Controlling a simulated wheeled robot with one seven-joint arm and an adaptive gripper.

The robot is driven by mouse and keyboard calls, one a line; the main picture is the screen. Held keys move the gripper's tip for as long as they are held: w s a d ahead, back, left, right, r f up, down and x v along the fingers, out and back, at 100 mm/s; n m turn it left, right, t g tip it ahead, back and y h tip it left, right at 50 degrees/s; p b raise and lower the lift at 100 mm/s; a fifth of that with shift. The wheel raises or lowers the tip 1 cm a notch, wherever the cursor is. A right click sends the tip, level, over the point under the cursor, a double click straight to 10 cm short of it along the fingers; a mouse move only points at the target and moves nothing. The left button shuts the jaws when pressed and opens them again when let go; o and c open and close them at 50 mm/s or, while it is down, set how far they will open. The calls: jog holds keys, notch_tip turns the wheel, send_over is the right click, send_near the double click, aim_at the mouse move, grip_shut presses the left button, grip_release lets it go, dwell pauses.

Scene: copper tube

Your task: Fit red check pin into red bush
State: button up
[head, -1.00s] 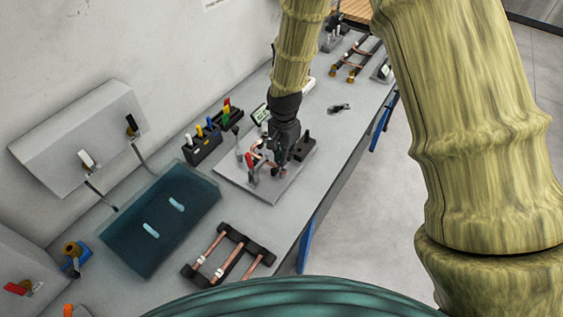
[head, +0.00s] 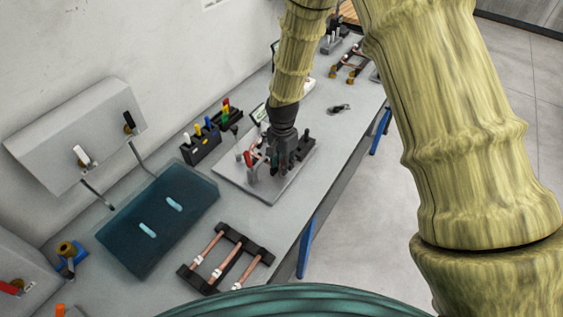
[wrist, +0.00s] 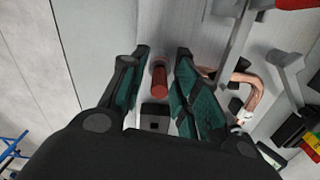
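My gripper (head: 283,170) is low over the grey fixture plate (head: 234,181) on the bench. In the wrist view its two dark teal-padded fingers (wrist: 163,50) stand apart. I cannot tell whether this cylinder is the check pin, the bush, or one in the other. A grey block with a dark square opening (wrist: 155,116) is next to it. In the head view the fingers hide the cylinder.
Red-handled toggle clamp (head: 248,159) and copper tube (wrist: 246,93) are close beside the fingers. A black rack of coloured pins (head: 202,146) stands behind left. A dark blue mat (head: 150,255) and a copper-tube frame (head: 223,262) lie nearer. The bench's right edge is close.

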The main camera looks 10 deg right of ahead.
jog(key=shift+s+r, duration=0.1)
jog(key=shift+r, duration=0.1)
jog(key=shift+r+b, duration=0.65)
jog(key=shift+r, duration=0.1)
notch_tip(320, 180, up, 10)
jog(key=b, duration=0.4)
jog(key=shift+r, duration=0.15)
